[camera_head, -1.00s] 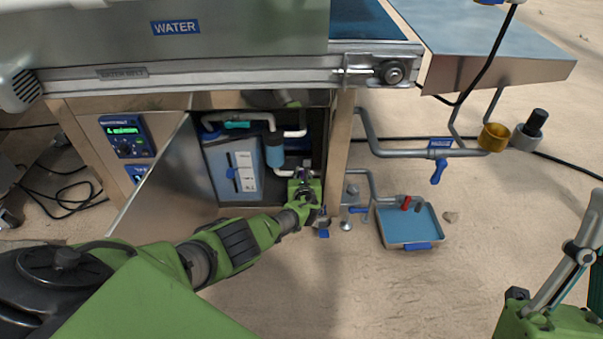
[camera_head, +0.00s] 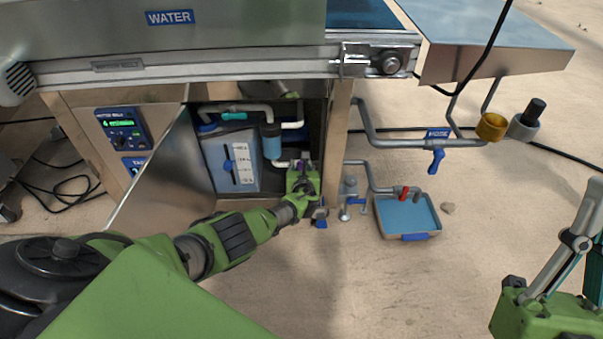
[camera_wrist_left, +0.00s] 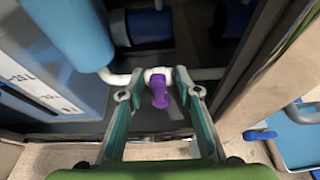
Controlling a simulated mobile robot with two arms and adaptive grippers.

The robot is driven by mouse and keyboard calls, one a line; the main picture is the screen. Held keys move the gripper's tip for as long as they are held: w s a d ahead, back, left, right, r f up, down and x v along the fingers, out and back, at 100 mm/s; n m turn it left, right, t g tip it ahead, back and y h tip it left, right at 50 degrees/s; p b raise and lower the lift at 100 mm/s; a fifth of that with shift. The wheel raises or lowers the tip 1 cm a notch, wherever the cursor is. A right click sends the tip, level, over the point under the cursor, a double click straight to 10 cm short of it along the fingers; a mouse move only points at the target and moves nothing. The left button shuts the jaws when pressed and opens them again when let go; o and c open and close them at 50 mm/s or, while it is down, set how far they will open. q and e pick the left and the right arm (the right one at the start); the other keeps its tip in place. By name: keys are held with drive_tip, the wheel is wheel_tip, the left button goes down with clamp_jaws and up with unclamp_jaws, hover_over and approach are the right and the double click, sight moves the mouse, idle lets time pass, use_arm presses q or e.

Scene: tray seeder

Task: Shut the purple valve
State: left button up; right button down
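The purple valve (camera_wrist_left: 159,90) shows in the left wrist view on a white pipe inside the open cabinet. Its handle points down toward the camera, between the two fingers. My left gripper (camera_wrist_left: 160,95) is open around the handle, with a gap on both sides. In the head view, my left gripper (camera_head: 306,166) reaches into the cabinet's lower right corner, and only a trace of purple shows there.
The cabinet door (camera_head: 160,178) stands open at left. A water tank (camera_head: 229,160) and a blue filter (camera_head: 271,141) are left of the gripper. A cabinet post (camera_head: 338,140) stands close on the right. A blue-water tray (camera_head: 407,216) sits on the sand.

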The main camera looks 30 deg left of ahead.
use_arm(q)
drive_tip(key=v, duration=1.1)
drive_tip(key=shift+s+r, duration=0.2)
drive_tip(key=shift+s, duration=0.1)
